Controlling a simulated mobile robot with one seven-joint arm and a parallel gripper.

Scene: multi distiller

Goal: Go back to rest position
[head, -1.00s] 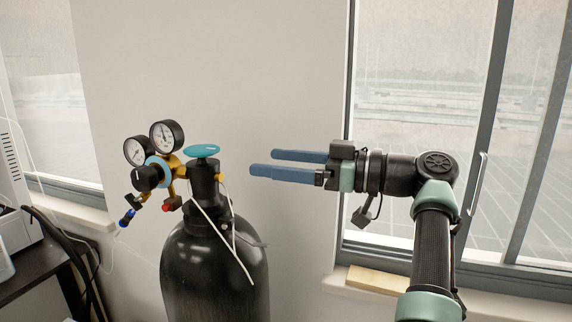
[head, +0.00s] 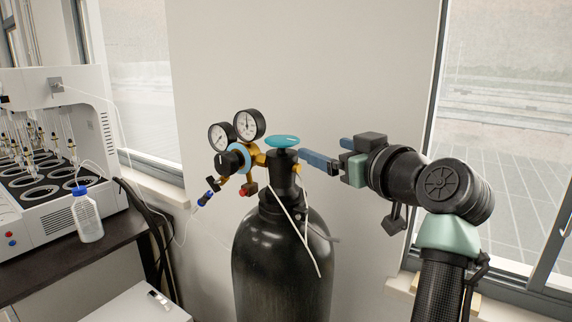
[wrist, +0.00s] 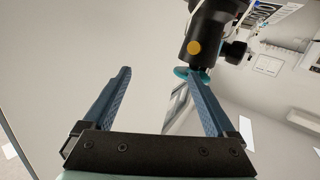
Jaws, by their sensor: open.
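My gripper (head: 328,152) is open and empty. Its two blue fingers point left toward the top of the black gas cylinder (head: 283,255). The near fingertip appears close to the valve neck, just right of the teal handwheel (head: 283,141); I cannot tell if it touches. In the wrist view the fingers of my gripper (wrist: 160,85) stand wide apart with nothing held between them. The black valve body (wrist: 208,35) and part of the teal handwheel (wrist: 186,72) show beyond the right finger.
Two round gauges (head: 247,124) sit on the regulator left of the valve. White tubing hangs over the cylinder. A white distiller (head: 70,215) and a blue-capped bottle (head: 88,217) stand on a dark bench at left. A plain wall and windows lie behind.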

